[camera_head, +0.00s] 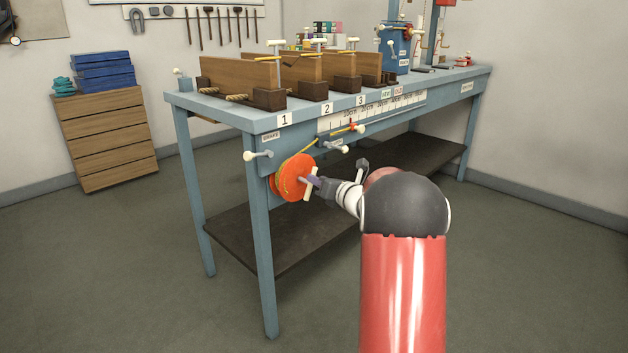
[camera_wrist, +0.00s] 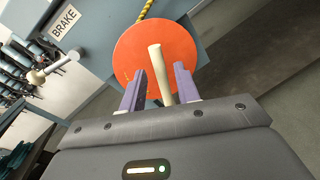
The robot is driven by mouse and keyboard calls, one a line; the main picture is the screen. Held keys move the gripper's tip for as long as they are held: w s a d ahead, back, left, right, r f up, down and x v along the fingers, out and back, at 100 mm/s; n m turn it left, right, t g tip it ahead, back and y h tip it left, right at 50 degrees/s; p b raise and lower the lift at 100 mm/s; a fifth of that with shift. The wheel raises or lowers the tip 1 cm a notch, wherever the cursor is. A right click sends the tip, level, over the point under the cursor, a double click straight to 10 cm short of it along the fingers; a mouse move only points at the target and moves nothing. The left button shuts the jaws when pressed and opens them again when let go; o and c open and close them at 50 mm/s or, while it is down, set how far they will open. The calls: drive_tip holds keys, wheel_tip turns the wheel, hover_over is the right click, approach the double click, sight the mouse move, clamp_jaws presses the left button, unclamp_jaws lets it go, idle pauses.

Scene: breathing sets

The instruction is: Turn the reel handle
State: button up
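The orange reel (camera_head: 291,178) is mounted on the front of the blue bench near its left leg. It fills the upper middle of the wrist view (camera_wrist: 135,50). Its cream handle (camera_wrist: 156,62) sticks out from the reel face toward my gripper (camera_wrist: 159,88). The two purple fingers stand apart, one on each side of the handle, and narrow gaps seem to show between them and it. In the head view, my gripper (camera_head: 318,184) is right at the reel, and the handle (camera_head: 311,184) shows beside the fingertips. Contact with the handle cannot be told.
A cream-knobbed brake lever (camera_wrist: 55,68) is beside the reel under a BRAKE label (camera_wrist: 64,21). A yellow rope (camera_head: 308,147) runs up from the reel. Wooden boards (camera_head: 240,72) stand on the bench (camera_head: 200,101). A dark shelf (camera_head: 290,240) lies below.

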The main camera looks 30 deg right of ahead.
drive_tip(key=s, duration=0.4)
drive_tip(key=shift+d+r, duration=0.15)
drive_tip(key=shift+d, duration=0.2)
drive_tip(key=s+a+r+n+g+y, duration=0.2)
drive_tip(key=s+a+n, duration=0.1)
drive_tip(key=a+n, duration=0.3)
drive_tip(key=s+a+r+n+g+y, duration=0.1)
drive_tip(key=s+a+n+y, duration=0.15)
drive_tip(key=a, duration=0.55)
drive_tip(key=s+a+n+g, duration=0.6)
drive_tip(key=s+a+n, duration=0.6)
drive_tip(key=s+n, duration=0.15)
drive_tip(key=s+d+f+n+g+h, duration=0.1)
drive_tip(key=s+f+n+h, duration=0.2)
drive_tip(key=s+n, duration=0.5)
drive_tip(key=s+d+f+n+g+h, duration=0.1)
drive_tip(key=s+f+n+h, duration=0.2)
drive_tip(key=s+n, duration=0.5)
drive_tip(key=s+h, duration=0.1)
drive_tip(key=s, duration=0.2)
drive_tip(key=shift+s+d+n, duration=0.15)
drive_tip(key=shift+s+n, duration=0.15)
